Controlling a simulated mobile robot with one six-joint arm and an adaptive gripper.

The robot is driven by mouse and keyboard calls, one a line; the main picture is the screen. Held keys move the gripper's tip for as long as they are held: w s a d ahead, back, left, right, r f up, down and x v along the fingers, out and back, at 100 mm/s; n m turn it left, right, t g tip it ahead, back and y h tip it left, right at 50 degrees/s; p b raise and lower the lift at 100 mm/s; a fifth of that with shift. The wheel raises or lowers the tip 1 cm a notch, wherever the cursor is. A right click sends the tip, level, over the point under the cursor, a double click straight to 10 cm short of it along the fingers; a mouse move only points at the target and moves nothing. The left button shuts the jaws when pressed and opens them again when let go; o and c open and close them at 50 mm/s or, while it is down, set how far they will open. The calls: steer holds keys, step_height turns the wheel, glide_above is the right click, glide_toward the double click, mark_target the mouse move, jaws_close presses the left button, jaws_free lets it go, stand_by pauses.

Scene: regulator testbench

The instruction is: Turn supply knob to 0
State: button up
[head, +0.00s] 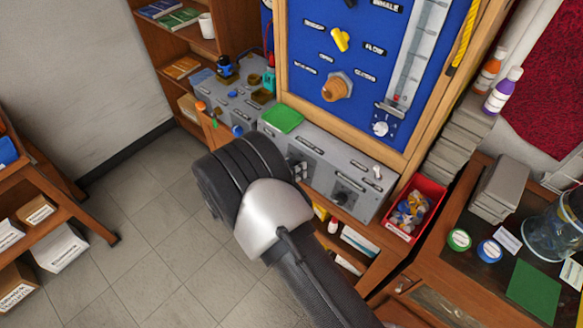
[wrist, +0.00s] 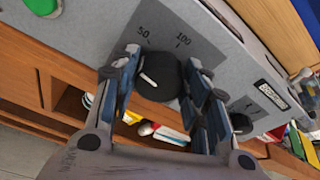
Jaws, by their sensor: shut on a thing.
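A black round knob (wrist: 160,82) with a white pointer line sits on the grey panel (wrist: 90,25) in the wrist view. Its pointer is aimed to the upper left. The marks "50" and "100" show on the dark scale plate (wrist: 172,28) above it; no 0 mark is visible. My gripper (wrist: 163,60) is shut on this knob, one finger on each side. In the head view my gripper (head: 298,168) reaches the front of the grey console (head: 325,150), and my arm hides most of the knob. The knob's name is not readable.
A second black knob (wrist: 240,122) is close to the right finger; it also shows in the head view (head: 340,196). A green button (wrist: 42,5) is at the upper left. A red bin (head: 415,205) stands right of the console, and a blue board (head: 335,50) rises behind.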

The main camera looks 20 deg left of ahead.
steer(key=n+h, duration=0.1)
steer(key=n, duration=0.3)
steer(key=shift+a+f, duration=0.1)
steer(key=shift+n+h, duration=0.4)
steer(key=shift+n, duration=1.2)
steer(key=o, duration=1.1)
steer(key=v, duration=1.2)
